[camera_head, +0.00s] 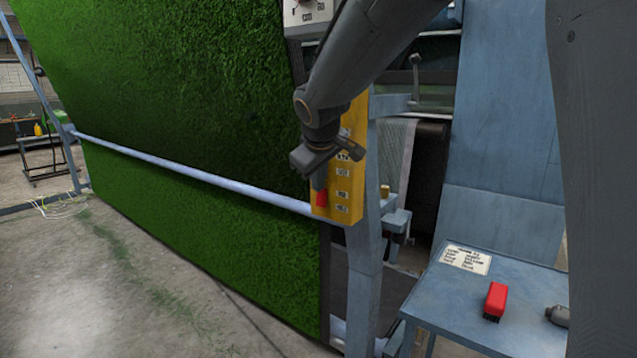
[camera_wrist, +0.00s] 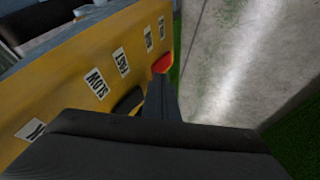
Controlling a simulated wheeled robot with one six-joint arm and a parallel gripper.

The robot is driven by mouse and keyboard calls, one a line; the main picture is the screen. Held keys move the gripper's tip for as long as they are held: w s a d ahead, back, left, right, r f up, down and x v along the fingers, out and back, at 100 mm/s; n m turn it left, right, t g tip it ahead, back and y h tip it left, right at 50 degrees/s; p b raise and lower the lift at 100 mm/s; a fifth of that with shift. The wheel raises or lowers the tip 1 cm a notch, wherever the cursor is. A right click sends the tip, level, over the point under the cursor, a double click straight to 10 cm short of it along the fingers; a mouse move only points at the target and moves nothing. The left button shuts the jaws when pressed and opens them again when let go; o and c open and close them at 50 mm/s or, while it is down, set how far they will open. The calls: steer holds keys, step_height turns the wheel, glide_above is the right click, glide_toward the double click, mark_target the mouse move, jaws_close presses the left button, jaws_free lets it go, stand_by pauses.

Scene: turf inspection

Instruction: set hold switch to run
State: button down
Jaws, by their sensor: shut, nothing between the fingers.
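The yellow control box (camera_head: 354,185) is fixed to a blue-grey post in the middle of the head view; it also fills the left of the wrist view (camera_wrist: 65,75). A red switch part (camera_head: 321,199) sticks out low on its side. In the wrist view the red part (camera_wrist: 161,63) shows just beyond my fingertips. My gripper (camera_head: 319,183) is shut and empty, pointing down beside the box just above the red part. I cannot tell whether they touch. A black control (camera_wrist: 128,101) is partly hidden by my gripper. Several white labels line the box; the switch's position is unclear.
A large green turf sheet (camera_head: 190,90) hangs at the left, with a pale rail (camera_head: 190,170) across it. A blue table (camera_head: 450,300) at lower right bears a red-topped brush (camera_head: 495,301) and a label card (camera_head: 466,260). Concrete floor (camera_head: 120,290) is open at lower left.

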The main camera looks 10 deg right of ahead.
steer(key=a+b+v, duration=0.1)
steer(key=b+v, duration=0.2)
steer(key=v, duration=0.9)
steer(key=shift+a, duration=0.15)
steer(key=shift+f, duration=0.1)
steer(key=s+d+f+m+g, duration=0.2)
steer(key=s+d+f, duration=0.15)
steer(key=f, duration=0.65)
steer(key=s+d+f+m+g, duration=0.15)
steer(key=s+f, duration=0.35)
steer(key=f, duration=0.6)
steer(key=s+d+f+m+g+y, duration=0.1)
steer(key=s+d+f+m+g, duration=0.2)
steer(key=s+f, duration=1)
steer(key=shift+s+d+f, duration=0.25)
steer(key=shift+s+d, duration=0.05)
steer(key=shift+s, duration=0.3)
steer(key=shift+m, duration=0.25)
